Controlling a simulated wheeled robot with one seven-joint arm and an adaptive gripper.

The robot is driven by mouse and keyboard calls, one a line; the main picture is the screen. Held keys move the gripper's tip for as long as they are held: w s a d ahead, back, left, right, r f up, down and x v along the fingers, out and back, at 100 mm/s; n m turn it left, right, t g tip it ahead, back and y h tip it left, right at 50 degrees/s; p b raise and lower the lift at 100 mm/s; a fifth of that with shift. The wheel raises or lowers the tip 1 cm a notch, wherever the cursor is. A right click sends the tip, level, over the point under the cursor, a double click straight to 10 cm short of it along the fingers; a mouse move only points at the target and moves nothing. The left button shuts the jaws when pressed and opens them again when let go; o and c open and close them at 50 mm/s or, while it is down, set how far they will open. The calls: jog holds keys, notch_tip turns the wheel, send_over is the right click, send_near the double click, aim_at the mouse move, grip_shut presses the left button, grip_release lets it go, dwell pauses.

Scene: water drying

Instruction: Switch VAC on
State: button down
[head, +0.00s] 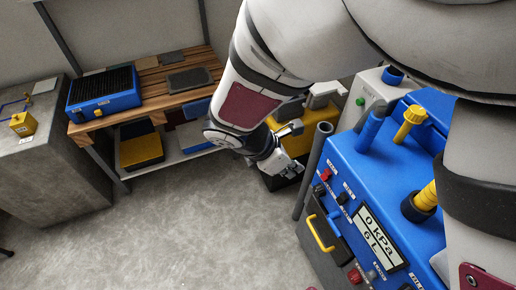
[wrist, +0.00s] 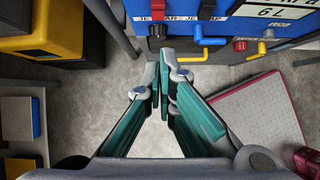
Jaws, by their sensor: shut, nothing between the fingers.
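The blue machine (head: 375,160) stands at the right of the head view, with a display (head: 380,238) reading 0 kPa and 6 L. A red switch (head: 325,174) and a black switch (head: 343,197) sit on its front edge; their labels are too small to read, so I cannot tell which is VAC. In the wrist view the red switch (wrist: 158,9) and the black switch (wrist: 206,9) show at the top. My gripper (head: 296,172) is beside the machine's left front; its fingers (wrist: 160,78) are shut and empty, apart from the switches, below a black knob (wrist: 157,30).
A yellow handle (head: 320,232) and a red knob (head: 355,275) are on the machine's front. A workbench (head: 150,95) with a blue box (head: 103,92) is at the left. The floor (head: 190,225) in front is clear.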

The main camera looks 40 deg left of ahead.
aim_at(326, 175)
jog(key=shift+s+a+f+b, duration=0.1)
jog(key=shift+s+a+b, duration=0.2)
jog(key=shift+b, duration=0.1)
jog(key=f+b, duration=0.1)
jog(key=b, duration=0.5)
jog(key=shift+s+a+f+b, duration=0.1)
jog(key=shift+a+f+b, duration=0.1)
jog(key=shift+b, duration=0.1)
jog(key=shift+b, duration=0.55)
jog(key=shift+s+d+r+b, duration=0.1)
jog(key=shift+s+r+b, duration=0.1)
jog(key=shift+b, duration=0.45)
jog(key=shift+f, duration=0.1)
jog(key=w+b+x, duration=0.1)
jog(key=x, duration=0.5)
jog(key=w+r+b+x, duration=0.1)
jog(key=b+x, duration=0.1)
jog(key=x, duration=0.4)
jog(key=shift+w+d, duration=0.3)
jog(key=shift+d, duration=0.15)
